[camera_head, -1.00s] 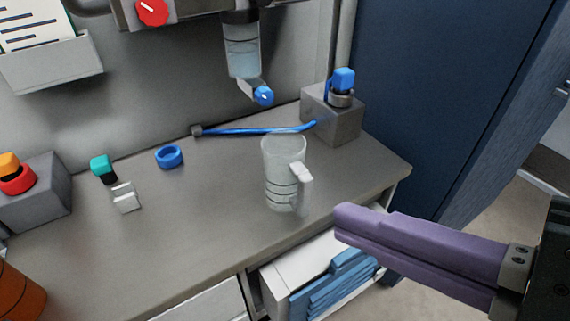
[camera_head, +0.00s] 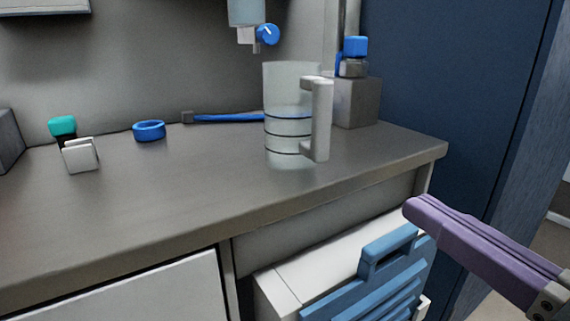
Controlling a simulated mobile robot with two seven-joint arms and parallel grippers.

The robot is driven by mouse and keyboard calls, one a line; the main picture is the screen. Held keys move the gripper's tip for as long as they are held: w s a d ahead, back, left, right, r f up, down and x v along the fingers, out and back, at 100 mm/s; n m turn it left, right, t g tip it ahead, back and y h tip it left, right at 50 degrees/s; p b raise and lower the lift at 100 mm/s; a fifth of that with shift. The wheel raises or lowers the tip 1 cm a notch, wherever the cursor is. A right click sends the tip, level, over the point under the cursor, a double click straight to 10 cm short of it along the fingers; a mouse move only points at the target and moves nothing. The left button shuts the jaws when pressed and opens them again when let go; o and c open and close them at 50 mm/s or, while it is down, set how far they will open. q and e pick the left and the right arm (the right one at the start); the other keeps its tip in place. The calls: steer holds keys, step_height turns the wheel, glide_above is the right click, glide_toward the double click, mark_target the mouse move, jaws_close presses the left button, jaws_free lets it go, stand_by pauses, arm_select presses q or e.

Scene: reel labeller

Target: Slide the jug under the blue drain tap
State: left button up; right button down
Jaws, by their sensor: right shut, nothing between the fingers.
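The clear jug (camera_head: 285,115) stands upright on the grey counter, its pale handle (camera_head: 322,120) facing right and towards me. Dark level lines ring its body. The blue drain tap (camera_head: 268,35) hangs at the top, under a clear bowl (camera_head: 246,12) that is cut off by the picture's edge. In the picture the tap is above and slightly left of the jug, which stands nearer to me. My right gripper (camera_head: 412,208), with purple fingers, is shut and empty at the lower right, in front of the counter's edge and apart from the jug. My left gripper is not in view.
A blue-handled tool (camera_head: 228,118) lies behind the jug. A grey block (camera_head: 358,102) with a blue-capped bottle (camera_head: 354,55) stands to its right. A blue ring (camera_head: 149,131) and a teal-topped item (camera_head: 63,128) are at the left. An open drawer with a blue crate (camera_head: 375,275) juts out below.

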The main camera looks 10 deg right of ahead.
steer(key=p, duration=0.2)
glide_toward(323, 145)
steer(key=x, duration=0.5)
steer(key=shift+w+a, duration=0.1)
steer(key=shift+w, duration=0.2)
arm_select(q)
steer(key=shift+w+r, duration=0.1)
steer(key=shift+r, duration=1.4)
arm_select(e)
steer(key=shift+w+a, duration=0.1)
steer(key=shift+w, duration=0.5)
steer(key=shift+w, duration=0.1)
